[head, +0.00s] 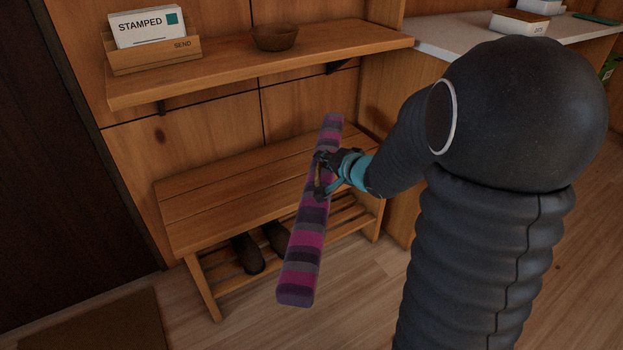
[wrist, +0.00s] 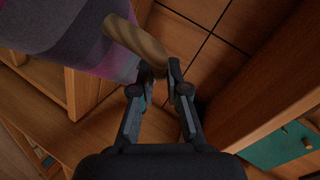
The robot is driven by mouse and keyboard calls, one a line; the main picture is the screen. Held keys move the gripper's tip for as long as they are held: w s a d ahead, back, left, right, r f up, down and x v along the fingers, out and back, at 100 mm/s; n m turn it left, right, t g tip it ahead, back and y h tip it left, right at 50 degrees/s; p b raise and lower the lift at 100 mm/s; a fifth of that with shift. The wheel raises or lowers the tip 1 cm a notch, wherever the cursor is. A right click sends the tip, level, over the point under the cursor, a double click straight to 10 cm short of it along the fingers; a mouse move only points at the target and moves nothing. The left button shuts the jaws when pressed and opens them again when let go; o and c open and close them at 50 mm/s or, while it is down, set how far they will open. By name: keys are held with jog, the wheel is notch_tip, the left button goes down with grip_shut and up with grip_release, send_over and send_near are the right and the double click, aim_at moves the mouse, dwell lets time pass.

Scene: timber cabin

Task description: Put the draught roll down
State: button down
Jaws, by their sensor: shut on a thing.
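The draught roll (head: 307,235) is a long bar with purple, pink and grey stripes. In the head view it slants across the front of the slatted bench (head: 215,205), its near end over the floor. My gripper (head: 326,172) is at the roll's upper middle. In the wrist view the roll (wrist: 60,25) fills the upper left, with a tan rope handle (wrist: 138,40) on it. My gripper (wrist: 161,82) is shut on that handle, the roll hanging from it. I cannot tell whether the roll touches the bench.
Dark shoes (head: 248,253) stand on the bench's lower rack. A wall shelf (head: 350,50) above holds a letter holder (head: 155,54) and a bowl (head: 275,38). A pale counter (head: 455,40) is at right. The bench top's left part is clear; a brown mat (head: 95,325) lies at lower left.

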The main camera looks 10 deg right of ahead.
jog(key=w+a+f+b, duration=0.2)
jog(key=w+a+f, duration=0.1)
jog(key=w+f, duration=0.5)
jog(key=shift+w+f, duration=0.2)
jog(key=shift+f, duration=0.45)
jog(key=shift+f, duration=0.1)
jog(key=c, duration=1.6)
grip_release()
jog(key=shift+f, duration=0.15)
jog(key=o, duration=0.4)
